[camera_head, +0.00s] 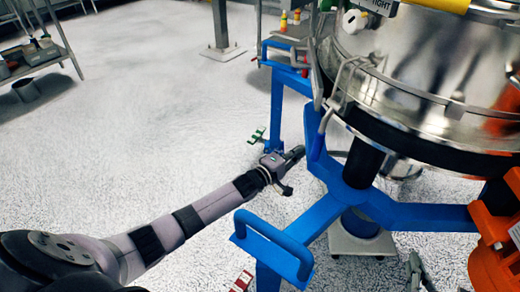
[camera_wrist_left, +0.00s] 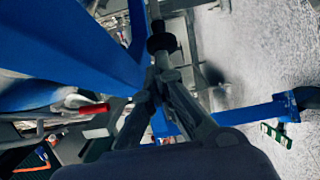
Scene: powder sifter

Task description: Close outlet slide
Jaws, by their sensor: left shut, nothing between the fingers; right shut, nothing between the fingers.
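The steel powder sifter (camera_head: 430,85) stands on a blue frame (camera_head: 345,195) at the right of the head view. My left gripper (camera_head: 302,152) is at the frame's left side, below the steel body. In the left wrist view its fingers (camera_wrist_left: 160,72) are shut and empty. A dark round piece (camera_wrist_left: 162,42) shows just past the fingertips; I cannot tell if they touch. A blue beam (camera_wrist_left: 70,50) is close on the left. What looks like my right gripper (camera_head: 415,262) is shut at the bottom edge. I cannot pick out the outlet slide with certainty.
A blue handle loop (camera_head: 275,240) sticks out in front of the left arm. An orange unit (camera_head: 497,240) is at the right edge. A shelf cart (camera_head: 40,50) is far left.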

